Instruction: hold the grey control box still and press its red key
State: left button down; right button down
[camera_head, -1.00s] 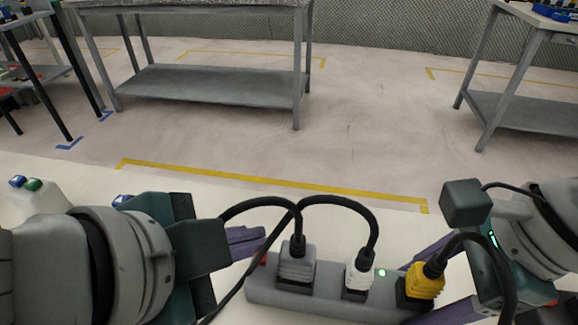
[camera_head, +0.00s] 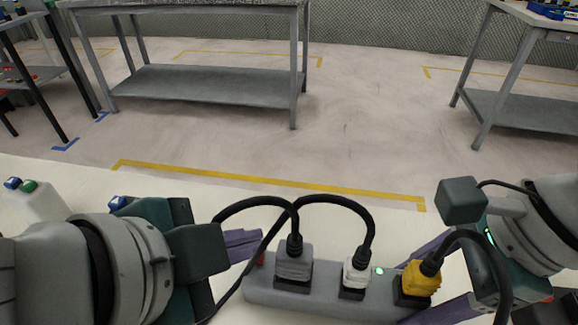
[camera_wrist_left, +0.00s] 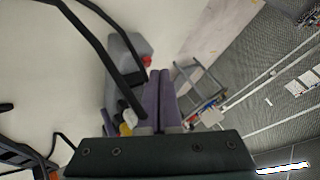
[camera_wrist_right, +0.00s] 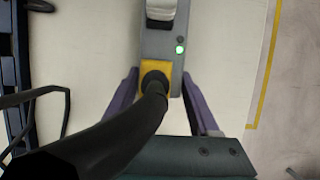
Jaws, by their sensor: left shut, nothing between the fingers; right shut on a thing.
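The grey control box (camera_head: 325,301) is a long bar lying on the pale tabletop, with a grey, a white and a yellow plug on top and a lit green lamp. Its red key (camera_head: 260,259) is at the left end, partly hidden by my left fingers, and also shows in the left wrist view (camera_wrist_left: 147,62). My left gripper (camera_head: 258,238) is shut and empty, its tips right by the red key; I cannot tell whether they touch it. My right gripper (camera_wrist_right: 160,78) is shut on the box's right end, one finger each side, around the yellow plug (camera_head: 423,279).
Black cables loop above the box, and one runs down beside my left fingers. A white block with blue and green buttons (camera_head: 40,203) stands at the left of the tabletop. Grey tables (camera_head: 200,82) stand farther off across the floor.

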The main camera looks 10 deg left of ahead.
pick_arm(q)
jog(key=shift+f, duration=0.7)
dwell(0.8)
jog(key=shift+r, duration=0.95)
jog(key=shift+r, duration=0.1)
notch_tip(320, 180, up, 5)
jog(key=shift+f, duration=0.1)
dwell(0.6)
pick_arm(e)
jog(key=shift+c, duration=0.2)
grip_release()
jog(key=shift+r, duration=0.1)
